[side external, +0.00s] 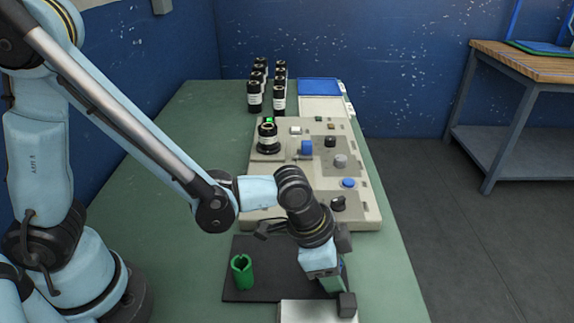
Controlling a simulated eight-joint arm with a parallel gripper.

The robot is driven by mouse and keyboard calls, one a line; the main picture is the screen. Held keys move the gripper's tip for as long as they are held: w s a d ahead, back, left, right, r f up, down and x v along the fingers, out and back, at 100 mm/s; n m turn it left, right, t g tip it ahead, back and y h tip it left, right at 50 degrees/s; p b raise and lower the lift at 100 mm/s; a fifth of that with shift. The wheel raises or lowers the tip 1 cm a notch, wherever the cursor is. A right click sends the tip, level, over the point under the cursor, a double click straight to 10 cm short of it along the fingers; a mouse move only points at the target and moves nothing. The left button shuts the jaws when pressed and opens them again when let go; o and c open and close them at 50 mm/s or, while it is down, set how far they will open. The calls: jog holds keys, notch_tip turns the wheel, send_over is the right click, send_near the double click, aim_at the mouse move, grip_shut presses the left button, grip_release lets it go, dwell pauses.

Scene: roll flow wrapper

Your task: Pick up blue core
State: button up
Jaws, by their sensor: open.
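No blue core can be clearly made out in the side view; my gripper and wrist hide part of the black mat. A green hollow core (241,273) with a slit side stands upright on the left of the black mat (262,252). My gripper (345,272) is low over the right side of the mat, to the right of the green core and apart from it. Its dark fingers are spread open. Whether something stands between them cannot be told. A small blue piece (307,147) sits on the beige machine panel.
The beige panel (265,190) with knobs and a blue button (348,183) lies behind the mat. Several black labelled rolls (254,97) and a blue-lidded tray (319,88) stand at the back. A pale block (318,312) is at the front. The green table's (195,125) left side is clear.

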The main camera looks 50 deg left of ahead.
jog(key=shift+c, duration=0.5)
jog(key=c, duration=0.6)
jog(key=shift+r, duration=0.1)
